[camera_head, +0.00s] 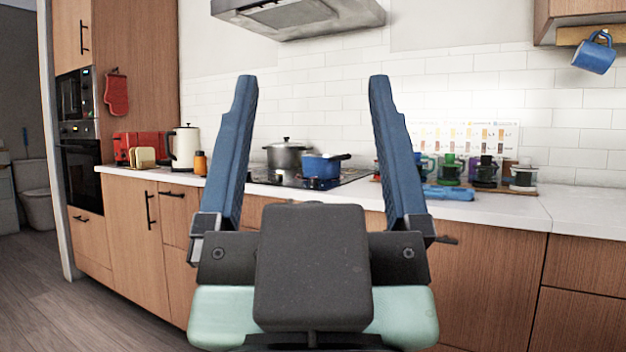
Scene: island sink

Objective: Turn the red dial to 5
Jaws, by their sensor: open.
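I cannot make out a red dial in this view. A red appliance (126,143), perhaps a toaster, stands at the left end of the white counter; any dial on it is too small to tell. My gripper (312,85) is in the middle foreground with its two blue fingers wide apart and pointing up. Nothing is between the fingers. The cooktop (340,178) and pots show behind it, well beyond the fingers. My gripper's body hides part of the counter front.
A kettle (186,148) and an orange-brown jar (200,163) stand near the red appliance. A grey pot (287,155) and blue pot (322,167) are on the cooktop. Several coffee drippers (486,172) stand at right. A blue mug (594,53) hangs upper right. Floor (100,310) is clear at left.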

